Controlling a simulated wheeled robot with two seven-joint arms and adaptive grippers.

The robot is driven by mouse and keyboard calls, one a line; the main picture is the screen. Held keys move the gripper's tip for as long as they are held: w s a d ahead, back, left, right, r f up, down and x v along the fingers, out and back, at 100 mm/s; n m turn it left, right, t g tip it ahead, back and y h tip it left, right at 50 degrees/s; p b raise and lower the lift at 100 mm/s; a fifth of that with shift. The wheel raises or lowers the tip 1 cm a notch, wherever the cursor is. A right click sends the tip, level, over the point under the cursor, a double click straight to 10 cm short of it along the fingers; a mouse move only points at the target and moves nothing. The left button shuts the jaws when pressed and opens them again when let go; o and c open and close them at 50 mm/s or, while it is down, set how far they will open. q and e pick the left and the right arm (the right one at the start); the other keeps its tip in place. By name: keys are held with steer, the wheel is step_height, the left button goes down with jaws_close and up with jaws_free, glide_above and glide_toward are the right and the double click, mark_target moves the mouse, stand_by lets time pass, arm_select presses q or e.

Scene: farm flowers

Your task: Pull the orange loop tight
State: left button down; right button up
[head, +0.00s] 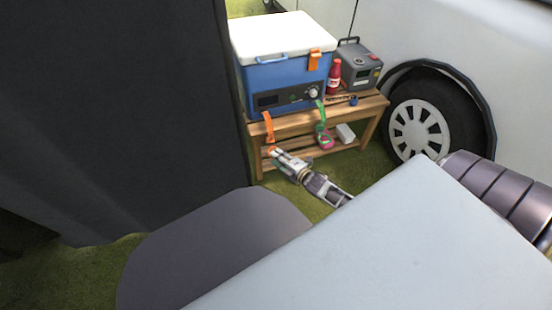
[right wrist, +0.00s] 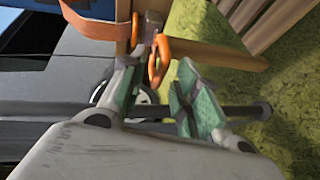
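The orange loop (head: 268,126) hangs at the front left of the blue cooler (head: 285,85), over the edge of the wooden bench. In the right wrist view, the orange loop (right wrist: 158,60) shows as a ring just beyond and between my fingertips, with an orange band to its left. My right gripper (head: 275,153) is at the loop's lower end in the head view. Its two green-padded fingers (right wrist: 160,85) are apart, with a gap between them. I cannot tell whether either finger touches the loop. My left gripper is not in view.
The cooler stands on the wooden bench (head: 290,124) with a green strap (head: 321,125), a red bottle (head: 334,76) and a grey box (head: 358,66). A dark curtain (head: 110,110) hangs close on the left. A vehicle wheel (head: 420,130) stands to the right.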

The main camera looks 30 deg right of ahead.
steer(key=shift+x, duration=0.8)
jaws_close()
steer(key=shift+f, duration=0.1)
